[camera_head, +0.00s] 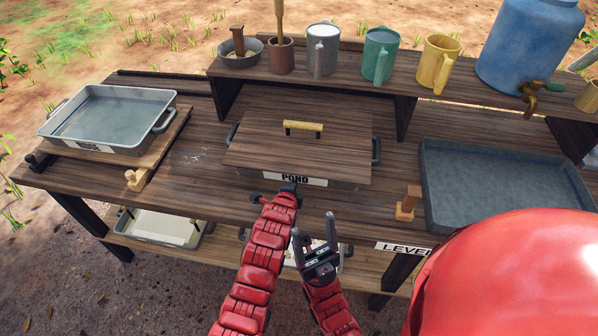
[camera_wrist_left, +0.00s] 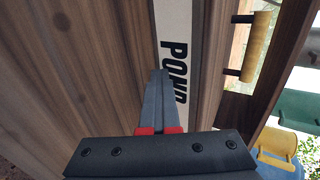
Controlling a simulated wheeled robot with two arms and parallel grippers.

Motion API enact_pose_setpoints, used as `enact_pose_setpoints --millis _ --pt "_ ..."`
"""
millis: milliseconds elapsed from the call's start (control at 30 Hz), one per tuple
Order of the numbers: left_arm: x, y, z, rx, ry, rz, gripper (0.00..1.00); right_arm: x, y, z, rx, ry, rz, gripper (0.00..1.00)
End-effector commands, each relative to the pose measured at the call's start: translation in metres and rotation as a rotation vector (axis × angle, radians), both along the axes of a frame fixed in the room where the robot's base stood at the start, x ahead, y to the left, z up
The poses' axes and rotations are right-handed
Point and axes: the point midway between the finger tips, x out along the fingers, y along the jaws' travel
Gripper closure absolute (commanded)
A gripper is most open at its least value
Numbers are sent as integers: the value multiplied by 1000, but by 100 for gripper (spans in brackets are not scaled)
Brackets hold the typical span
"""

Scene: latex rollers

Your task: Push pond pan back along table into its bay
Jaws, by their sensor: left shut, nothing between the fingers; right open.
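The pond pan (camera_head: 342,186) sits on the wooden table below the raised shelf, with a white label reading POND (camera_head: 295,179) on its front. A wooden lid (camera_head: 300,148) with a yellow handle (camera_head: 304,127) covers it. My left gripper (camera_head: 288,187) is shut and empty at the pan's front, by the label. In the left wrist view, its closed fingers (camera_wrist_left: 163,95) point at the label (camera_wrist_left: 172,60); I cannot tell whether they touch. My right gripper (camera_head: 315,245) is open and empty, lower, in front of the table edge. The bay behind the pan is mostly hidden by the lid.
A metal tray (camera_head: 165,127) stands on a wooden board at the left. A wide grey tray (camera_head: 500,185) and a small wooden block (camera_head: 408,203) are at the right. Mugs, including a green one (camera_head: 380,55), and a blue barrel (camera_head: 528,40) stand on the shelf.

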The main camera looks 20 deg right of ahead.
Motion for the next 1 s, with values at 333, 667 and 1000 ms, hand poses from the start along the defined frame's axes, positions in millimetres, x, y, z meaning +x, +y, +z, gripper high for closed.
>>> enact_pose_setpoints --millis 333,667,1000 --pt "21 -14 1 -4 -7 0 100 0 0 -14 0 0 0 33" --pt "29 -19 2 -3 -4 0 100 0 0 -18 0 0 0 33" --pt "34 -23 0 -2 -3 0 100 0 0 -24 0 0 0 33"
